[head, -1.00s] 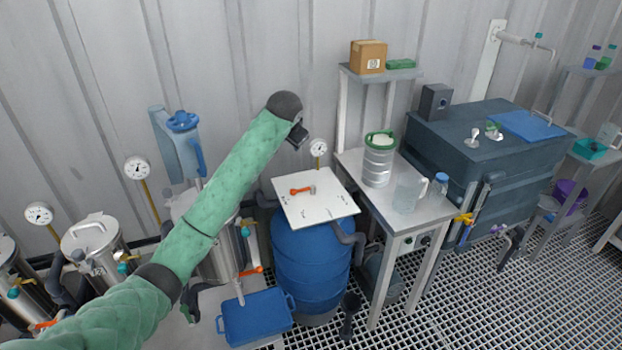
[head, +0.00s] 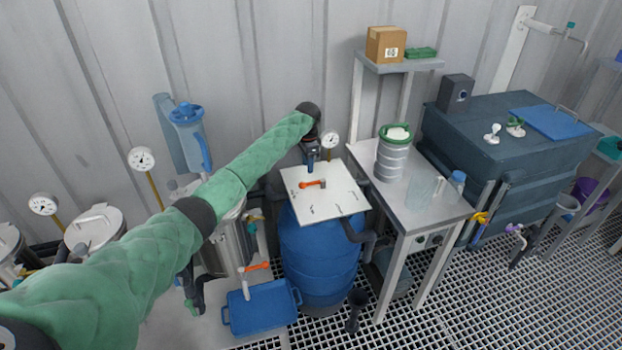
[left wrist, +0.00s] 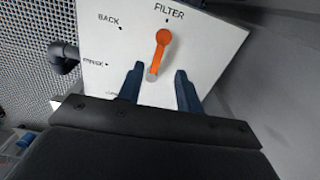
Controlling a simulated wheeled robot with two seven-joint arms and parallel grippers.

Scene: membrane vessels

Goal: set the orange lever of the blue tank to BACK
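The blue tank (head: 318,260) stands in the middle of the head view with a white square plate (head: 338,203) on top. The orange lever (head: 313,183) lies on that plate. In the left wrist view the lever (left wrist: 162,45) points at the FILTER mark, and the BACK mark is to its left. My left gripper (head: 312,164) is above the plate's far edge. In the left wrist view its two blue fingers (left wrist: 158,80) are apart, on either side of the lever's grey pivot end, with nothing held between them. My right gripper is not in view.
A steel table (head: 415,205) with a green-lidded container (head: 393,155) and a clear jug stands right of the tank. A gauge (head: 330,140) rises behind the plate. A blue tray (head: 260,308) lies at the tank's front left.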

